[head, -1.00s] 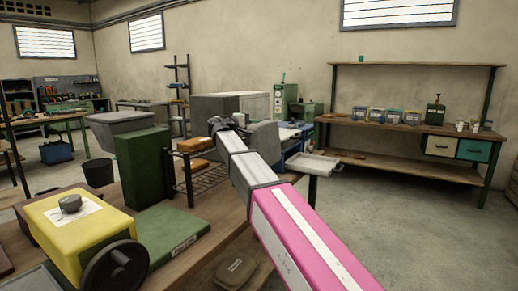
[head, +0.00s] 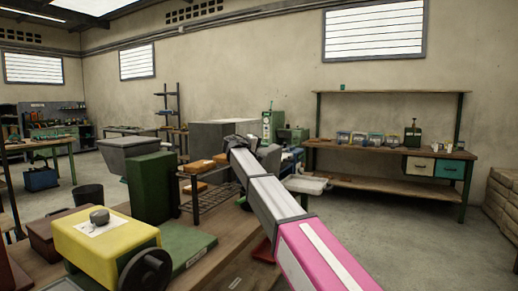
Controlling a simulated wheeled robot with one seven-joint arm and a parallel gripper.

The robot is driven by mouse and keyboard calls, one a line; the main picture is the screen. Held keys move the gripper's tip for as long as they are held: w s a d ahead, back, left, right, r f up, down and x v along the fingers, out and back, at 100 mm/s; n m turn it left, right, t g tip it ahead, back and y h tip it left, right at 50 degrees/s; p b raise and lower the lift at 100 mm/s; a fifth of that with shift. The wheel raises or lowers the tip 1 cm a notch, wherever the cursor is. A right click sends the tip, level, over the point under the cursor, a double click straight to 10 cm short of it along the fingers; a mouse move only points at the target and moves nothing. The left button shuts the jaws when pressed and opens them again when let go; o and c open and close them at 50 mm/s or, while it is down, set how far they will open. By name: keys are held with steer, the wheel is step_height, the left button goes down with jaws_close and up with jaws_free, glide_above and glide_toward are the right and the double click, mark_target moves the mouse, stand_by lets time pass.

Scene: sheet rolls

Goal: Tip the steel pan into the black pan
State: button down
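My gripper (head: 243,145) is at the far end of my pink and grey arm, over the bench in the middle of the head view. Its fingers are small and dark, and I cannot tell whether they are open or whether they hold anything. I cannot pick out the steel pan or the black pan for certain. A grey, open-looking trough (head: 133,148) stands at the left behind a green block. A pale shallow tray (head: 306,185) shows just right of my arm, partly hidden by it.
The wooden bench (head: 222,243) carries a yellow machine (head: 98,243) with a dark handwheel and a tall green block (head: 152,188). A dark bucket (head: 88,196) stands on the floor at the left. A back workbench (head: 385,150) holds several small containers.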

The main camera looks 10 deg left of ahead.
steer(key=s+d+f+m+y, duration=0.25)
steer(key=s+d+m, duration=0.2)
steer(key=d, duration=0.55)
steer(key=s+d+f+m+y, duration=0.1)
steer(key=d+f+m+y, duration=0.5)
steer(key=f, duration=0.3)
steer(key=shift+s+t, duration=0.2)
steer(key=shift+t, duration=0.1)
steer(key=shift+d, duration=0.1)
